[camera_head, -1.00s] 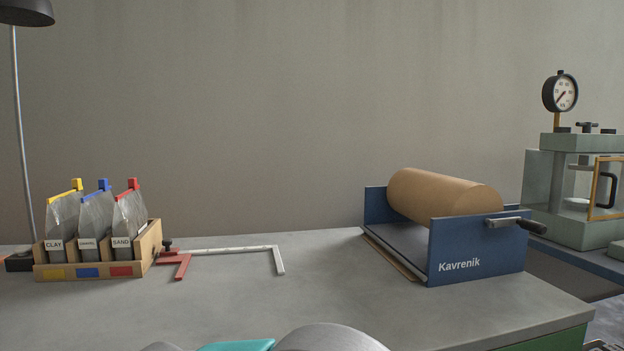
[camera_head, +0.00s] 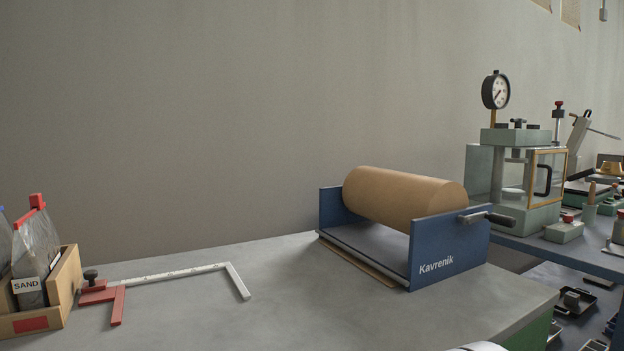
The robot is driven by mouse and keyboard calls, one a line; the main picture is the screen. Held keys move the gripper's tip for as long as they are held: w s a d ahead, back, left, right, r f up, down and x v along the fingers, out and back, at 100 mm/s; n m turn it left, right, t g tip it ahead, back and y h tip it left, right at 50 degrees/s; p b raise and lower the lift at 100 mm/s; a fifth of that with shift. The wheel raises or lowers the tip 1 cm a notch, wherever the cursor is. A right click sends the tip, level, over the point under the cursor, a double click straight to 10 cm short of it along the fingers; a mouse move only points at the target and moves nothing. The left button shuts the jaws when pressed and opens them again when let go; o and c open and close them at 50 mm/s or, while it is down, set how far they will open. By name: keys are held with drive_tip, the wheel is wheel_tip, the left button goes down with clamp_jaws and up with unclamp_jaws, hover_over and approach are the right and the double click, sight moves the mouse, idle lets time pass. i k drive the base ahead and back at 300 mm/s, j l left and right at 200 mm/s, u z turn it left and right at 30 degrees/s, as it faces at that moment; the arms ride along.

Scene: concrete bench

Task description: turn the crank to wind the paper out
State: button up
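A brown paper roll (camera_head: 405,195) lies across a blue dispenser frame (camera_head: 440,260) marked "Kavrenik" on the right part of the bench. The crank (camera_head: 486,217) sits on the outer face of the frame's right side plate. It has a grey arm and a dark handle pointing right. A thin strip of brown paper (camera_head: 357,263) shows along the dispenser's front lower edge. My gripper is not in view. A small pale rounded shape shows at the bottom edge, right of centre, and I cannot tell what it is.
A red and white caliper-like tool (camera_head: 165,280) lies on the concrete bench (camera_head: 280,315), left of the dispenser. A wooden box (camera_head: 65,285) with bags stands at far left. A press with a gauge (camera_head: 515,180) stands on a blue table at right. The bench's front middle is clear.

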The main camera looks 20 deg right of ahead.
sight(391, 199)
drive_tip(key=z, duration=0.8)
